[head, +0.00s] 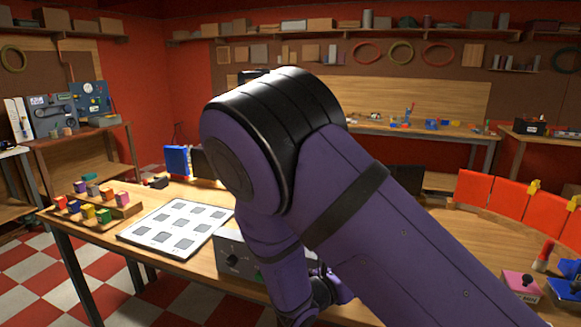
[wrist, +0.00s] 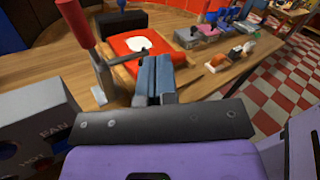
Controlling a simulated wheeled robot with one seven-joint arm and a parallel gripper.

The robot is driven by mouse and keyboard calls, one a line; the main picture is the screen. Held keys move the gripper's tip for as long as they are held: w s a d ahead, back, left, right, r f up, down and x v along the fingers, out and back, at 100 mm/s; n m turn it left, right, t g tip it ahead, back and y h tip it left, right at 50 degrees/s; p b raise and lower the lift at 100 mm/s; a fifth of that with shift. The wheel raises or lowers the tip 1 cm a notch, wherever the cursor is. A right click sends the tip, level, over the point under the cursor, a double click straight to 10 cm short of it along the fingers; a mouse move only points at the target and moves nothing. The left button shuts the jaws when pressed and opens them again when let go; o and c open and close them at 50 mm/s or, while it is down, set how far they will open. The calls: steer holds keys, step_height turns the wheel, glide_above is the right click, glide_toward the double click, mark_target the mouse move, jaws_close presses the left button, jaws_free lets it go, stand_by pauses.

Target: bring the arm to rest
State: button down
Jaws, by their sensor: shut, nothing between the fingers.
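My gripper (wrist: 155,64) shows in the wrist view with its two blue-grey fingers shut together and nothing between them. Beyond the fingertips, over the wooden table, is a red block-like thing (wrist: 122,44) with a white patch on top. I cannot tell whether the fingers touch it. In the head view my purple arm rises across the middle and bends down toward the table (head: 185,278). My gripper is hidden there behind my arm.
A grey box (wrist: 40,125) marked FAN stands close at left in the wrist view, beside a red-handled lever (wrist: 78,22). A white tray (head: 178,228) and a rack of coloured blocks (head: 96,208) lie on the table's left. Red panels (head: 497,193) stand at right.

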steer(key=s+d+r+m+g+y, duration=0.6)
steer(key=s+d+r+m+g, duration=0.45)
steer(key=d+r+m, duration=0.45)
steer(key=s+r+m+t+y, duration=0.5)
steer(key=s+r+m+y, duration=0.4)
steer(key=s+r+m, duration=0.2)
steer(key=shift+s+r+m, duration=0.3)
steer(key=shift+s+m, duration=1.1)
steer(key=shift+s, duration=0.35)
